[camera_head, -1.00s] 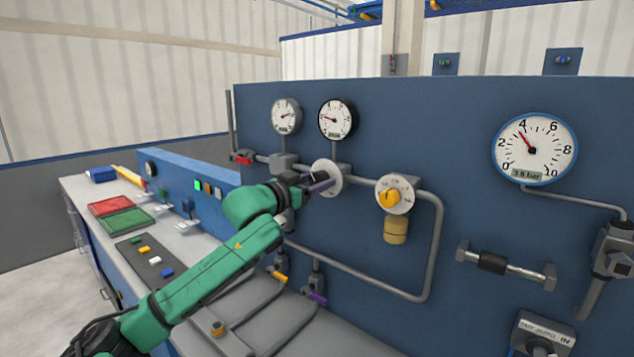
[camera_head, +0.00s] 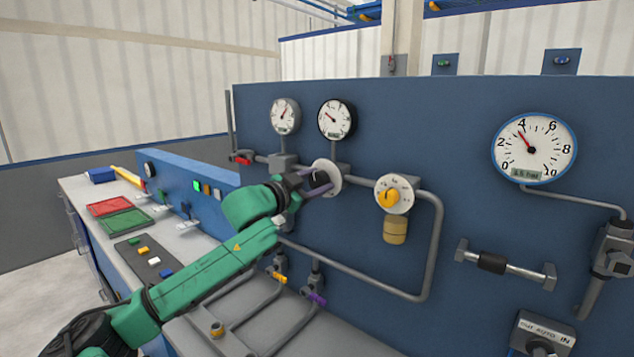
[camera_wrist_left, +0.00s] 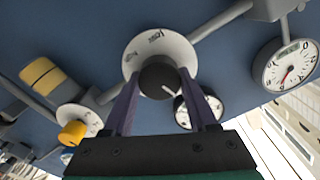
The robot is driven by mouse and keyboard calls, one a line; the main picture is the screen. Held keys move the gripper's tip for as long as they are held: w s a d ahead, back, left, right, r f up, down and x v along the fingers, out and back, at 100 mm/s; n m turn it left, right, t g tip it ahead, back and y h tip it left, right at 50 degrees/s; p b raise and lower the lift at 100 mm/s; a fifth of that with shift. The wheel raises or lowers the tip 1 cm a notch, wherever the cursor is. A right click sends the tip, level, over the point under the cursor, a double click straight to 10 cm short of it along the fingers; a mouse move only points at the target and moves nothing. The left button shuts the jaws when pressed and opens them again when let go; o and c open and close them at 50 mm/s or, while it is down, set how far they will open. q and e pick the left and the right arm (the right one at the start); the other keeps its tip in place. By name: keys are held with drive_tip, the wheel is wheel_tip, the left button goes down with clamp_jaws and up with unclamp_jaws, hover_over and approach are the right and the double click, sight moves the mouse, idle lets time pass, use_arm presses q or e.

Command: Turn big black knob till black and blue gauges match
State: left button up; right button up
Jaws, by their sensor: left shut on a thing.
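The big black knob (camera_head: 320,179) sits on a pale round dial plate (camera_head: 333,172) on the blue panel. My left gripper (camera_head: 314,184) is shut on the knob, its purple fingers on either side of it. The wrist view shows the knob (camera_wrist_left: 158,77) between the fingers, with a white mark on its face. The black-rimmed gauge (camera_head: 337,119) is above the knob, its needle pointing up and left. My right gripper is out of view.
A grey-rimmed gauge (camera_head: 285,116) is left of the black one. A yellow knob (camera_head: 389,198) on its own dial is close to the right of the black knob. Grey pipes (camera_head: 434,245) run around it. A bench with trays (camera_head: 124,222) is at the left.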

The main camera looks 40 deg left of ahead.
use_arm(q)
drive_tip(key=o, duration=1.4)
drive_tip(key=shift+c, duration=0.2)
drive_tip(key=shift+s, duration=0.1)
drive_tip(key=shift+s+f+b, duration=0.2)
drive_tip(key=shift+s+b, duration=0.2)
drive_tip(key=shift+b, duration=0.15)
drive_tip(key=s+b, duration=0.4)
drive_tip(key=s, duration=0.9)
drive_tip(key=shift+s+d+r+b, duration=0.2)
drive_tip(key=shift+s+r+b, duration=0.05)
drive_tip(key=shift+s+b, duration=0.15)
